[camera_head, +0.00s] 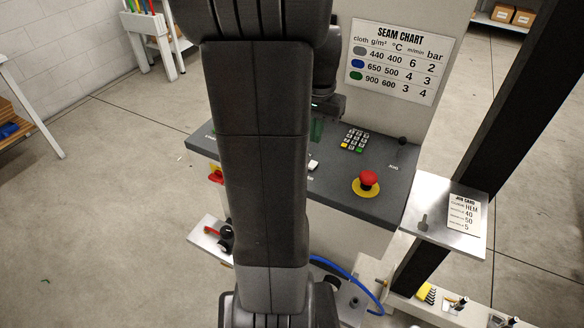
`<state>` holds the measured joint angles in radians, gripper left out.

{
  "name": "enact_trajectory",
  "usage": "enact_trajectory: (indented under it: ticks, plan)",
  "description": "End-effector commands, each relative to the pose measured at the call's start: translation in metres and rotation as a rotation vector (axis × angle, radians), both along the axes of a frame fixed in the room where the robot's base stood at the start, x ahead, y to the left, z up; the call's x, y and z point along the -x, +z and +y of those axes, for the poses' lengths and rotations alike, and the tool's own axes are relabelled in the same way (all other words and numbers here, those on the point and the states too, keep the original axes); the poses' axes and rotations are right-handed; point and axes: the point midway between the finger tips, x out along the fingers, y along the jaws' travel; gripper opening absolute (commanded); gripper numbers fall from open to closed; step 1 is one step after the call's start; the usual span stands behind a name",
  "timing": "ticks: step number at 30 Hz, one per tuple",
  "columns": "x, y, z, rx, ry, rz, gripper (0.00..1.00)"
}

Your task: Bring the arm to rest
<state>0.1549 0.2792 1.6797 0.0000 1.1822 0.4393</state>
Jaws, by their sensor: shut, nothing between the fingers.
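My arm stands upright through the middle of the camera_head view, its long dark link covering part of the control console (330,186). Behind its upper right edge, a dark part of my wrist and gripper (328,104) shows above the back of the console. The gripper is shut and holds nothing that I can see. Its fingertips are mostly hidden behind the link, and I cannot tell how far they are from the panel.
A seam chart (396,60) stands behind. A metal shelf with a job card (464,226) and a dark slanted post (505,130) are at right. Open floor lies left.

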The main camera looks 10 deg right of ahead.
Motion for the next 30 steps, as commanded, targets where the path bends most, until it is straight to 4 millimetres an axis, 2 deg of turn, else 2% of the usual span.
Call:
enact_trajectory:
  ticks: [14, 20, 30]
  plan:
    - [0.000, -0.006, 0.000, -0.001, 0.000, 0.001, 0.00]
    - [0.000, -0.022, 0.000, 0.000, 0.000, 0.001, 0.00]
    - [0.000, -0.060, 0.000, -0.001, 0.000, 0.001, 0.00]
